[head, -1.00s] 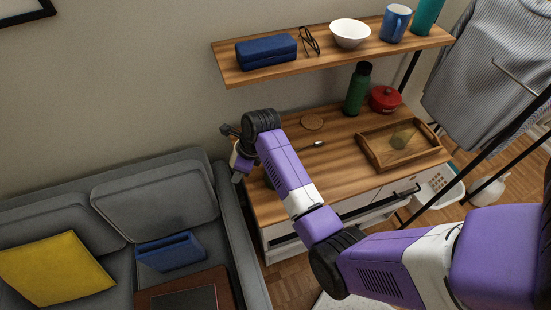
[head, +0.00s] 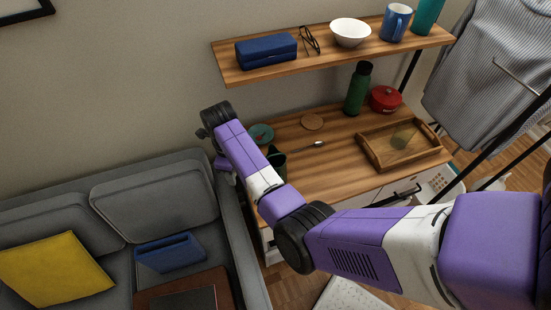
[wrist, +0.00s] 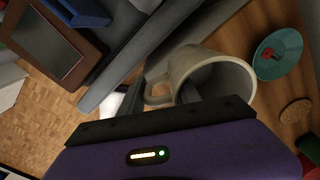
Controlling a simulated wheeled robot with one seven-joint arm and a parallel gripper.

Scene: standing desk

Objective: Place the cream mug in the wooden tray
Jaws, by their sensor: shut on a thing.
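The cream mug (wrist: 222,72) is in my gripper (wrist: 160,92) in the wrist view. The mug lies tilted, its open mouth facing right and its handle to the left. One dark finger is at the mug's wall near the handle; the exact contact is partly hidden. In the head view the mug is hidden and my gripper (head: 226,165) is mostly behind my arm, beyond the desk's left edge.
A shelf (head: 275,71) hangs above. The sofa (head: 150,205) stands left.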

